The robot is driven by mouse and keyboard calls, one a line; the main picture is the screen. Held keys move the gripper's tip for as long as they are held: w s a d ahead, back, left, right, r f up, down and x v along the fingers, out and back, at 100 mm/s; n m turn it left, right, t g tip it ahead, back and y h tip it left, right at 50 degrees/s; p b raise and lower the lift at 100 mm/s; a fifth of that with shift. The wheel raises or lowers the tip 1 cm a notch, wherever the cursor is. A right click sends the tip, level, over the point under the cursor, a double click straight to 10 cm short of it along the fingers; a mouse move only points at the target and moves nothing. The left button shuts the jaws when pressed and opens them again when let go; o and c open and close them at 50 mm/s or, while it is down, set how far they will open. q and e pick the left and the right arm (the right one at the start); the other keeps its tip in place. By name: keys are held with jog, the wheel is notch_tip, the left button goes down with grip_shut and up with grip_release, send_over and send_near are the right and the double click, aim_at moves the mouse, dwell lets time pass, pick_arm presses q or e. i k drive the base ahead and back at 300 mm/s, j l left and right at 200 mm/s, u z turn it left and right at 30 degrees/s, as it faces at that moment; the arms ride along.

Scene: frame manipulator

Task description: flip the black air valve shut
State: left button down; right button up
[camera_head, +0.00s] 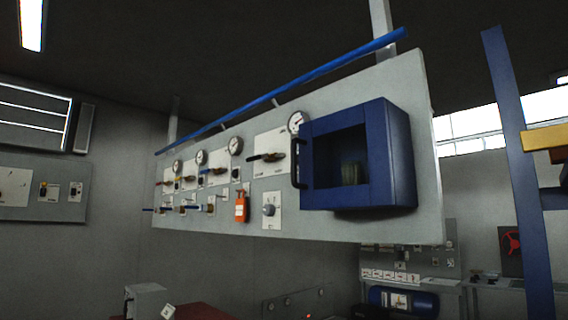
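A grey valve panel (345,225) hangs across the middle of the head camera view. A valve with a black lever (264,157) sits on a white plate just left of the blue box; its lever lies roughly level and points left. I take it to be the black air valve, but its label is too small to read. Neither of my grippers is in view.
A blue open-fronted box (398,150) with a black handle juts from the panel's right part. Gauges, an orange tag (241,207), a grey knob (268,210) and several smaller levers are to its left. A blue pipe (300,80) runs above; a blue post (522,180) stands right.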

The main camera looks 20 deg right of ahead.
aim_at(259, 157)
jog(key=i+j+z, duration=0.6)
jog(key=z, duration=0.35)
jog(key=j+z, duration=0.3)
jog(key=z, duration=0.15)
jog(key=j+z, duration=0.2)
jog(key=z, duration=0.2)
jog(key=j+z, duration=0.25)
jog(key=j, duration=0.2)
jog(key=j+z, duration=0.25)
jog(key=j, duration=0.7)
jog(key=k+j+z, duration=0.1)
jog(key=j, duration=0.4)
jog(key=k+j+z, duration=0.1)
jog(key=j, duration=0.4)
